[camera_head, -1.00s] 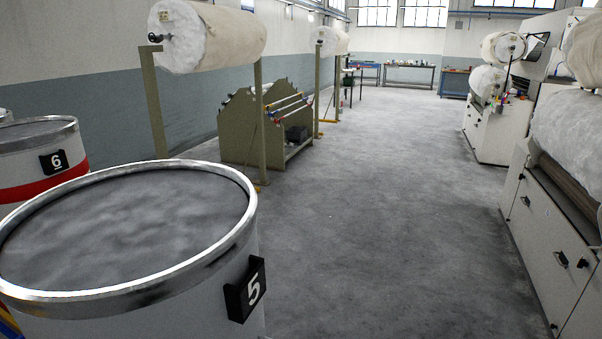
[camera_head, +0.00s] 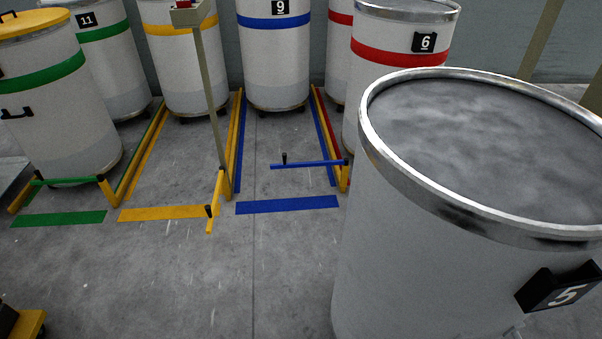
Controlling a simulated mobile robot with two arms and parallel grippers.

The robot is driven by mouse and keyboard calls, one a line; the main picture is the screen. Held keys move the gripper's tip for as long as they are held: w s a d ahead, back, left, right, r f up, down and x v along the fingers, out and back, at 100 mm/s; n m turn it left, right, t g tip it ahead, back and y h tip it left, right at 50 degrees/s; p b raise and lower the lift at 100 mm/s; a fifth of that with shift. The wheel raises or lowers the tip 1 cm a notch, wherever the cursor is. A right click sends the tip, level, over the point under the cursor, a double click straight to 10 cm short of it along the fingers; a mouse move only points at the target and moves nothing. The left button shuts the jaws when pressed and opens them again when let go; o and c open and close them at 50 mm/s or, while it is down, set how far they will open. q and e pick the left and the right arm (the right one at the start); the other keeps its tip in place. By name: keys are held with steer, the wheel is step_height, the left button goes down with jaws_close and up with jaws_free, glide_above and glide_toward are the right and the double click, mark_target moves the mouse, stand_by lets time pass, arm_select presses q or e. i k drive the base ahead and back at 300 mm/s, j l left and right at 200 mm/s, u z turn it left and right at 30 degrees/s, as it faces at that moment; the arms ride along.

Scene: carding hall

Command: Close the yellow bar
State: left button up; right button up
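The yellow bar (camera_head: 215,202) is at the front right corner of the yellow-marked bay, by the foot of a khaki post (camera_head: 208,90). It points out toward me, not across the bay front, and has a black knob (camera_head: 208,210) near its free end. A yellow floor stripe (camera_head: 165,213) lies to its left. The green bar (camera_head: 68,180) spans the green bay. The blue bar (camera_head: 305,164) reaches left from its right-hand post, over part of the blue bay. Neither of my grippers is in view.
Can 5 (camera_head: 400,230) stands large at the right. Can 6 (camera_head: 405,57), blue-banded can 9 (camera_head: 275,60) and a yellow-banded can (camera_head: 180,70) stand behind. A yellow-edged object (camera_head: 28,325) is at bottom left.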

mark_target(209, 209)
steer(key=u, duration=0.8)
steer(key=i+l, duration=0.05)
steer(key=l, duration=0.05)
